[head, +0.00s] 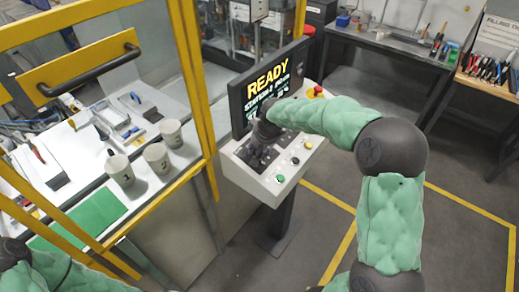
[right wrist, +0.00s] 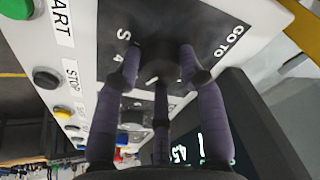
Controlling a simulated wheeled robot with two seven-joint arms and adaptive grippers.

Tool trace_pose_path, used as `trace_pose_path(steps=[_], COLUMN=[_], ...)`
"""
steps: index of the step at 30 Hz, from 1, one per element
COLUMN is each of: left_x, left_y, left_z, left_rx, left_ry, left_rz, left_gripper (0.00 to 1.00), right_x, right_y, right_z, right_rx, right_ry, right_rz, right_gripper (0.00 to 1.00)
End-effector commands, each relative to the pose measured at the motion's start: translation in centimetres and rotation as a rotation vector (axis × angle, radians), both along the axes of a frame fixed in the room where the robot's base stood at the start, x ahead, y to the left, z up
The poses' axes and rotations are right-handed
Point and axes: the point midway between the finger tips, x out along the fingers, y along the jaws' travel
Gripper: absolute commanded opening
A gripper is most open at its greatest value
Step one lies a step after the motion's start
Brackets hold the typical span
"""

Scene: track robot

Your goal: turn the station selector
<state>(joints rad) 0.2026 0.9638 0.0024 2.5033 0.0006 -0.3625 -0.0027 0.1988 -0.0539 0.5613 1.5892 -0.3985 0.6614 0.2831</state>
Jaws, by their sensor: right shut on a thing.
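The station selector (right wrist: 158,72) is a dark round knob with a white mark, on a black plate lettered "GO TO". My right gripper (right wrist: 160,78) has its dark fingers closed around the knob, two at the sides and one below in the right wrist view. In the head view my right gripper (head: 258,158) reaches down to the control panel (head: 240,170) and hides the knob. The screen (head: 268,88) above reads "READY" with a smaller station line, partly covered by my arm. My left gripper is not in view; only part of my left arm shows at the lower left.
A yellow-framed cell (head: 190,70) with grey cups (head: 157,157) stands left. Workbenches stand at the back right; the floor between is clear.

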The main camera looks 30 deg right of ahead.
Motion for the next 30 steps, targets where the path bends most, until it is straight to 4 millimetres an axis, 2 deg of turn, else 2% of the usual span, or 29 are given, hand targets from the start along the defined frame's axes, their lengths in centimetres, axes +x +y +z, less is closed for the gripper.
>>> trace_pose_path(steps=[20,21,22,23,30], left_x=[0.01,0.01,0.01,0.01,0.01], left_y=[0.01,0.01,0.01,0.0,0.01], left_z=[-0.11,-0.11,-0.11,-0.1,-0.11], left_rx=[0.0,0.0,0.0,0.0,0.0], left_ry=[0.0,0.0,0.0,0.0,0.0], left_rz=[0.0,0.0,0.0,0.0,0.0], left_gripper=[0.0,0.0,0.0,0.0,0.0], right_x=[0.4,0.4,0.4,0.38,0.19], right_y=[-0.1,-0.1,-0.1,-0.1,-0.06], right_z=[0.44,0.44,0.44,0.43,0.22], right_rx=[0.014,0.014,0.014,0.014,0.014], right_ry=[-0.008,-0.008,-0.008,-0.007,0.0], right_rz=[-0.063,-0.063,-0.063,-0.063,-0.063], right_gripper=[0.08,0.52,0.6,0.63,0.63])
